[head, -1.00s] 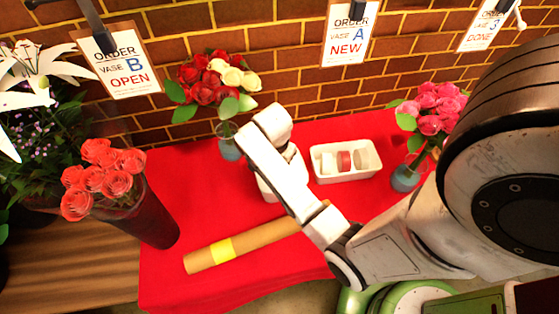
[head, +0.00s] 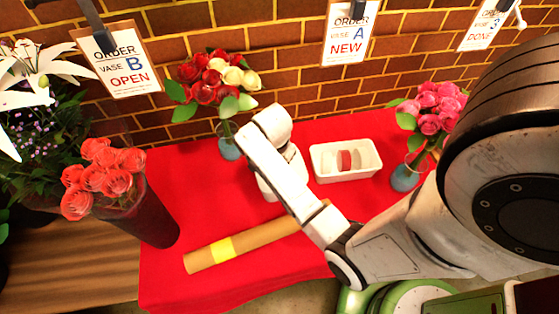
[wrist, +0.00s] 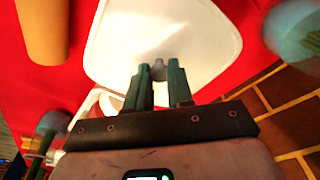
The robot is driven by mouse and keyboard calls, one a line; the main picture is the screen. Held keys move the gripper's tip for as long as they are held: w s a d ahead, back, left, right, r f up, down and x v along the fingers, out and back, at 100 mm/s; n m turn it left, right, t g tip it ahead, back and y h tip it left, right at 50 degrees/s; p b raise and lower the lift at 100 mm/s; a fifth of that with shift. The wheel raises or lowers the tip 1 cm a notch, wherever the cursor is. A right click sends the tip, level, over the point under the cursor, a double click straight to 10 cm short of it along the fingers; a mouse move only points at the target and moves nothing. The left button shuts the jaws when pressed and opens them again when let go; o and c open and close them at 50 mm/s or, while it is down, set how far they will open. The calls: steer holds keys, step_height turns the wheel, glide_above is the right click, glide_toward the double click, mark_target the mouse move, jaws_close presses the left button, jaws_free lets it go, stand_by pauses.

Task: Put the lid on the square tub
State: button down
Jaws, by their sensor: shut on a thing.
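My gripper (wrist: 160,88) is shut on the grey knob (wrist: 158,68) of a white square lid (wrist: 165,30), seen from above in the wrist view. The lid has rounded corners and lies over the red cloth area. In the head view my arm hides the gripper and most of what is below it. A white edge (head: 266,188) shows left of my forearm; I cannot tell whether it is the tub or the lid. The square tub is not clearly visible, and whether the lid touches it cannot be told.
A white tray (head: 327,176) with small rolls stands right of my forearm. A brown tube with a yellow band (head: 205,256) lies in front. Blue-based flower vases stand at back left (head: 229,148) and right (head: 404,179). The red cloth (head: 185,200) is clear at left.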

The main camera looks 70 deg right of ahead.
steer(key=shift+c, duration=2.2)
jaws_free()
steer(key=shift+r, duration=3.5)
steer(key=shift+c, duration=0.2)
jaws_close()
